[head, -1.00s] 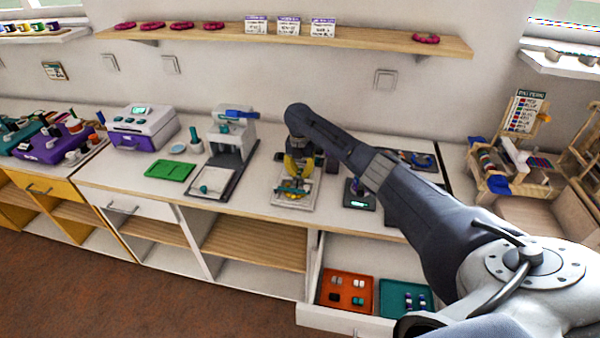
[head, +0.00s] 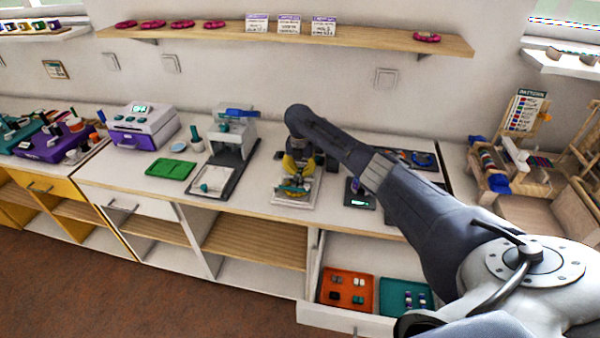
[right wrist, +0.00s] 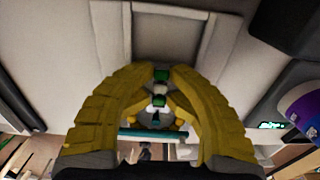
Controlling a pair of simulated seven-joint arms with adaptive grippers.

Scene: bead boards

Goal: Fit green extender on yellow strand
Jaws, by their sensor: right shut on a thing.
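My right gripper (head: 294,184) is over a small white stand (head: 294,201) on the counter. In the right wrist view its yellow fingers (right wrist: 161,78) close around a small green piece (right wrist: 161,75), which looks like the green extender. A second green bit (right wrist: 159,100) and a pale part show just behind it, between the fingers. A teal bar (right wrist: 150,134) crosses behind the fingers; its teal also shows in the head view (head: 292,189). I cannot pick out the yellow strand from the yellow fingers, nor tell whether the extender touches it. My left gripper is out of view.
A white press (head: 234,135) and a green mat (head: 171,169) are to the left. A dark scale (head: 359,194) sits close to the right of the stand. An open drawer below holds an orange tray (head: 346,305) and a teal tray (head: 393,309) with small pieces.

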